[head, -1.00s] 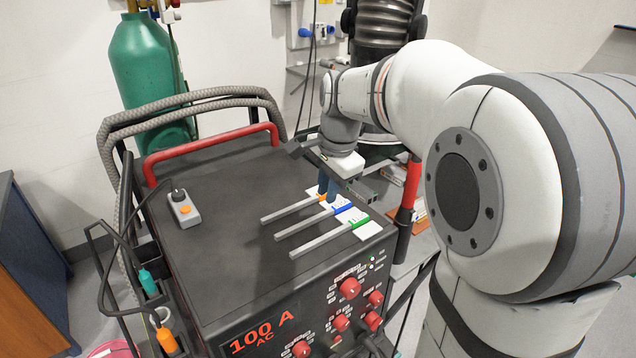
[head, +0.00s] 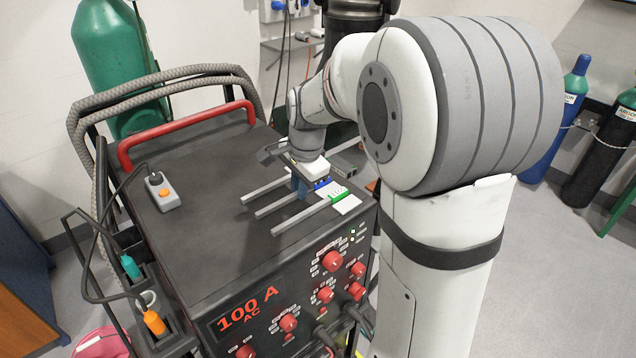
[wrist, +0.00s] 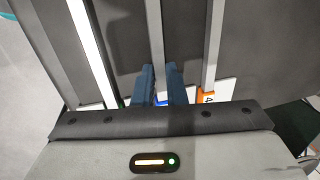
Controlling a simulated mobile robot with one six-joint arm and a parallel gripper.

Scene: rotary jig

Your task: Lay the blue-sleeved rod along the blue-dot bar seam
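The blue-sleeved rod (head: 281,204) is the middle one of three grey rods lying side by side on the dark machine top. Its blue sleeve (head: 322,184) is at the end toward my arm. My gripper (head: 299,188) is down at that end, fingers pointing at the machine top. In the wrist view, the two blue fingers (wrist: 160,80) stand on either side of the blue-sleeved rod (wrist: 155,30), close to its sides. Whether they press on it cannot be told. The rod appears to lie on its support. I cannot make out a blue-dot bar seam in either view.
The green-sleeved rod (head: 312,215) and another rod (head: 264,190), orange-sleeved in the wrist view (wrist: 206,97), lie close on either side. A grey remote with an orange button (head: 162,192) sits left. A red handle (head: 185,135) runs along the back. The top's middle is clear.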

